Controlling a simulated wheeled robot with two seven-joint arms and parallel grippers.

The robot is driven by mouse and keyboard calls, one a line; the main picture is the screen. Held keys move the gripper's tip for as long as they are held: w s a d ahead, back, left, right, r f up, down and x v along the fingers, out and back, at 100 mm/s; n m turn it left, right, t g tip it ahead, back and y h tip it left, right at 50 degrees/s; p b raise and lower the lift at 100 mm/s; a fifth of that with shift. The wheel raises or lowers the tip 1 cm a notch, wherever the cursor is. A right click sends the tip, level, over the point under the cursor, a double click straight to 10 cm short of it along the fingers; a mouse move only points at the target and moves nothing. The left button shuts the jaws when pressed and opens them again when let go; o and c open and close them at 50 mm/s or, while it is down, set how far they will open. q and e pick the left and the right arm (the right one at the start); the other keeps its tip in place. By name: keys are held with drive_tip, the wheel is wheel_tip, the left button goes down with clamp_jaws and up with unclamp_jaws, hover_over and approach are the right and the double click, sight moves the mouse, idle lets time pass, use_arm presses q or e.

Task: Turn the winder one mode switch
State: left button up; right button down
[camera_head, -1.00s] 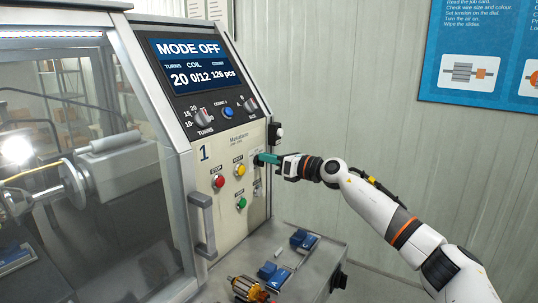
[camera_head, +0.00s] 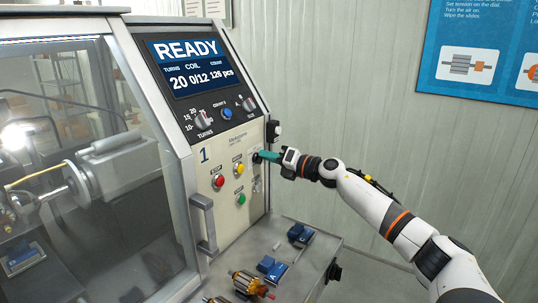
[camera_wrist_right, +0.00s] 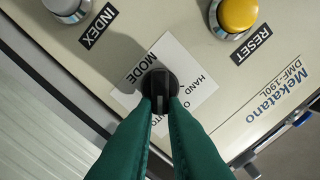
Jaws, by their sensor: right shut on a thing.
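The winder one (camera_head: 225,165) is the grey machine with a "1" on its panel. Its screen (camera_head: 191,65) reads READY, 20 turns, coil 0/12, count 126 pcs. The mode switch (camera_wrist_right: 159,84) is a round black knob with a white line, on a white label marked MODE, HAND and other partly hidden words. My right gripper (camera_wrist_right: 160,106) has green fingers, closed on the two sides of the knob. In the head view, my right gripper (camera_head: 266,156) reaches the panel from the right and covers most of the switch. My left gripper is not in view.
Near the switch are a yellow RESET button (camera_wrist_right: 238,14), a grey INDEX button (camera_wrist_right: 66,8), a red stop button (camera_head: 218,181) and a green button (camera_head: 241,199).

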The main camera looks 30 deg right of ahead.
idle(0.3)
drive_tip(key=c, duration=1.5)
unclamp_jaws()
drive_tip(key=shift+d, duration=0.1)
drive_tip(key=b+v, duration=0.8)
drive_tip(key=v, duration=0.4)
